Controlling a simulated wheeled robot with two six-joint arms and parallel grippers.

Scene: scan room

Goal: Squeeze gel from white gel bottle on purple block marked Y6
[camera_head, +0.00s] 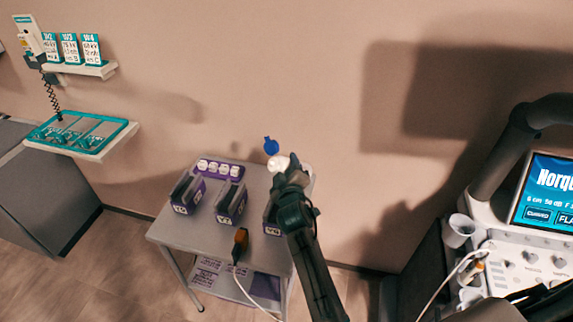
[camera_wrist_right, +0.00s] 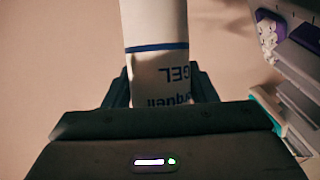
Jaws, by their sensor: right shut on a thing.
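My right gripper (camera_head: 288,172) is over the back right of a small grey cart. It is shut on the white gel bottle (camera_head: 277,163), whose blue top (camera_head: 271,146) shows beyond the fingers. In the right wrist view the bottle (camera_wrist_right: 157,60) stands between the two fingers, with a blue band and "GEL" reading upside down. Three dark purple blocks stand on the cart: a left one (camera_head: 187,194), a middle one (camera_head: 230,204) and a right one (camera_head: 271,227), partly hidden by my right arm. Their marks are too small to read surely, so I cannot tell which is Y6. My left gripper is not in view.
A purple rack (camera_head: 222,168) with several white pieces sits at the cart's back. An orange-and-black probe (camera_head: 240,244) with a white cable is at the front edge. An ultrasound console (camera_head: 520,255) stands right; a teal-edged wall shelf (camera_head: 85,140) is left.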

